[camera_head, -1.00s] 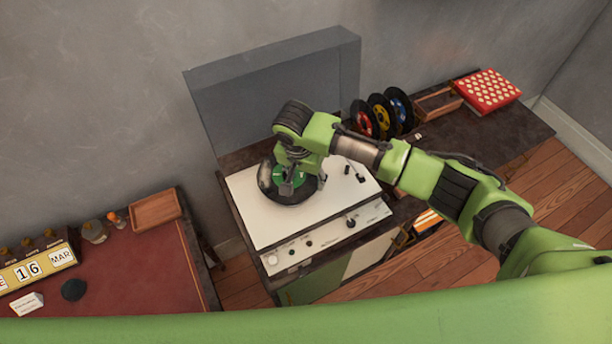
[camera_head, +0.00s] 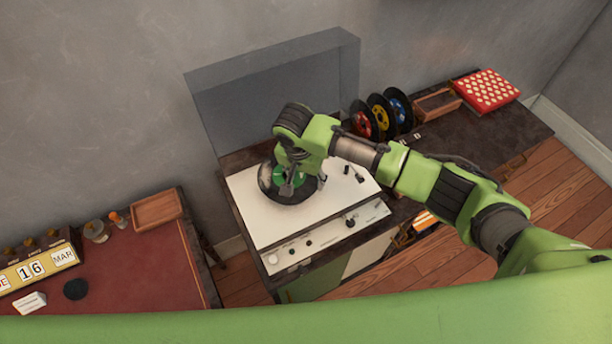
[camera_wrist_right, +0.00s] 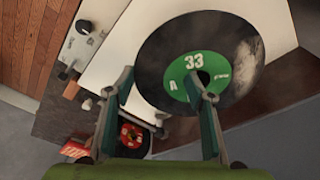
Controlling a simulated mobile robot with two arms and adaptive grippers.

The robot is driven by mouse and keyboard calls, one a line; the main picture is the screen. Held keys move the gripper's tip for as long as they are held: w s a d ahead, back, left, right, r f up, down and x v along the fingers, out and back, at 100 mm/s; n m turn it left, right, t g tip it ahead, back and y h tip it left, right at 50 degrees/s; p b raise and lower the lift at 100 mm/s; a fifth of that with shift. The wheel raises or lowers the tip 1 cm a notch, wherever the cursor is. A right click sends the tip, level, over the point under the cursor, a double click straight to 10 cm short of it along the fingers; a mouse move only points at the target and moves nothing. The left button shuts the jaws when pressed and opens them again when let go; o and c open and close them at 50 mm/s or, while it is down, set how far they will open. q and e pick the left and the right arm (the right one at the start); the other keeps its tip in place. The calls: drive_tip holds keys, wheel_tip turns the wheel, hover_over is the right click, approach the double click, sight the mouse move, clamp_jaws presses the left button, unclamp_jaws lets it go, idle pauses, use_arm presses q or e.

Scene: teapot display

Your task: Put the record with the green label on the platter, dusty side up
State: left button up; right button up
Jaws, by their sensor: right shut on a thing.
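The record with the green label (camera_wrist_right: 240,58) is black with grey, dusty smudges on its upward face. Its green label (camera_wrist_right: 185,66) reads 33 and A. In the head view the record (camera_head: 272,190) lies over the platter area of the white turntable (camera_head: 255,214). The platter is hidden beneath it, and I cannot tell whether the record touches it. My right gripper (camera_wrist_right: 160,80) is shut on the record, one finger near its edge and the other over the label; it also shows from above in the head view (camera_head: 294,180). My left gripper is out of view.
A clear raised lid (camera_head: 275,95) stands behind the turntable. The tonearm area (camera_head: 352,172) is just right of the record. Several records with red, yellow and blue labels (camera_head: 381,112) stand in a rack to the right. A red desk (camera_head: 150,260) is at left.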

drive_tip(key=o, duration=1.3)
drive_tip(key=r, duration=0.4)
drive_tip(key=s+r, duration=0.1)
drive_tip(key=r, duration=0.3)
drive_tip(key=a+r, duration=0.1)
drive_tip(key=r, duration=0.2)
drive_tip(key=shift+s+a+r, duration=0.1)
drive_tip(key=shift+s+r, duration=0.3)
